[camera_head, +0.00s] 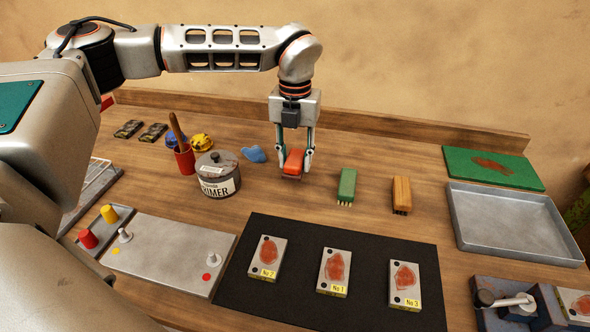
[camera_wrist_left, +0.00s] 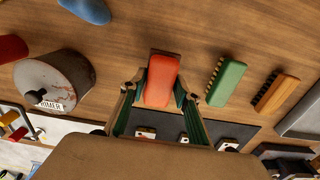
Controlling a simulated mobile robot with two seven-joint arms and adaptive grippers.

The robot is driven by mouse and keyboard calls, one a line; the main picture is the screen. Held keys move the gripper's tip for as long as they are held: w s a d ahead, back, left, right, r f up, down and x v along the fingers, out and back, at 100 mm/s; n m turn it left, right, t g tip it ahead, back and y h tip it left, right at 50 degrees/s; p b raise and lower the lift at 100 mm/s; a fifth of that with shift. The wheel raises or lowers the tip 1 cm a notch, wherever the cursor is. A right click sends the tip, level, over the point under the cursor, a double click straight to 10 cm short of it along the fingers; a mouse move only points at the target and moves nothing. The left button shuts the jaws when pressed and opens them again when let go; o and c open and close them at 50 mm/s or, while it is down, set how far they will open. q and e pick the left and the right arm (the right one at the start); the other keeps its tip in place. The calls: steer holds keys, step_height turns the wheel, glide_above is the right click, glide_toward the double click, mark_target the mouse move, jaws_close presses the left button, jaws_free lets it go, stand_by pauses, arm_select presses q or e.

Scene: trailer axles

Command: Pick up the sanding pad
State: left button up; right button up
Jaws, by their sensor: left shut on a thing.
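The sanding pad (camera_head: 293,162) is a small block with an orange-red top. My left gripper (camera_head: 294,166) points down over it and is shut on it, with one finger on each side. In the left wrist view the orange-red pad (camera_wrist_left: 161,80) sits between the two fingers of the gripper (camera_wrist_left: 158,100). I cannot tell whether the pad touches the table or is slightly above it. My right gripper is not in view.
A green brush (camera_head: 346,186) and a wooden brush (camera_head: 401,195) stand right of the pad. A primer pot (camera_head: 217,175) and a blue cloth-like piece (camera_head: 254,154) are left. A black mat (camera_head: 300,300) with numbered plates lies in front. A grey tray (camera_head: 510,228) is at right.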

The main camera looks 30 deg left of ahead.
mark_target(295, 157)
arm_select(q)
step_height(295, 157, up, 15)
steer(key=shift+p, duration=0.45)
